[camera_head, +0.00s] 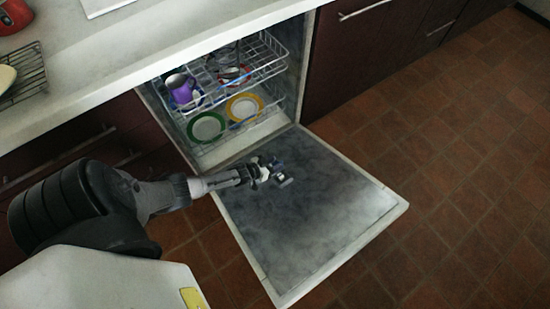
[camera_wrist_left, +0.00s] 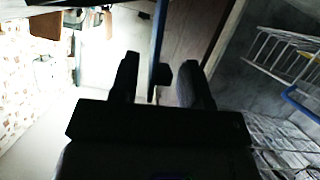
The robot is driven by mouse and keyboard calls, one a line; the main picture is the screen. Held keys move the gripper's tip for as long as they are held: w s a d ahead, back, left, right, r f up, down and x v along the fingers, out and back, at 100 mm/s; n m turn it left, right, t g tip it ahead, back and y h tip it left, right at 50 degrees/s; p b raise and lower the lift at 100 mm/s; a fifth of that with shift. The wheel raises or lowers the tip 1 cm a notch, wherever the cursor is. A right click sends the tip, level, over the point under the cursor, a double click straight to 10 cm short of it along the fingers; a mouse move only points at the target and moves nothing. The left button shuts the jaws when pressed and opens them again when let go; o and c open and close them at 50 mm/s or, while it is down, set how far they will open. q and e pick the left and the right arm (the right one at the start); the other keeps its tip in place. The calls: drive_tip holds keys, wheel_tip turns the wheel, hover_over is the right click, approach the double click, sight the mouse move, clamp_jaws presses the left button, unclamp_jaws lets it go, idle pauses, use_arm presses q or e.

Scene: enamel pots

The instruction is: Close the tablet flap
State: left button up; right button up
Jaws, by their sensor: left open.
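My left gripper (camera_head: 272,174) is above the upper middle of the lowered dishwasher door (camera_head: 330,215), on the side near the tub. In the left wrist view its two dark fingers (camera_wrist_left: 161,85) stand apart, so it is open. A narrow blue-grey strip (camera_wrist_left: 159,50) and a small dark block show between the fingers there; I cannot tell whether they belong to the tablet flap. In the head view the gripper covers this part of the door, so the flap cannot be made out clearly. My right gripper is not in view.
The dishwasher is open. Its upper rack (camera_head: 262,62) holds a purple mug (camera_head: 181,90); a green-rimmed plate (camera_head: 206,127) and a yellow-rimmed plate (camera_head: 244,107) stand below. A pale counter (camera_head: 150,45) runs above. The tiled floor (camera_head: 440,150) is clear to the right.

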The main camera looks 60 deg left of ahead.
use_arm(q)
drive_tip(key=p+v, duration=0.6)
drive_tip(key=v, duration=0.7)
drive_tip(key=shift+a+r, duration=0.1)
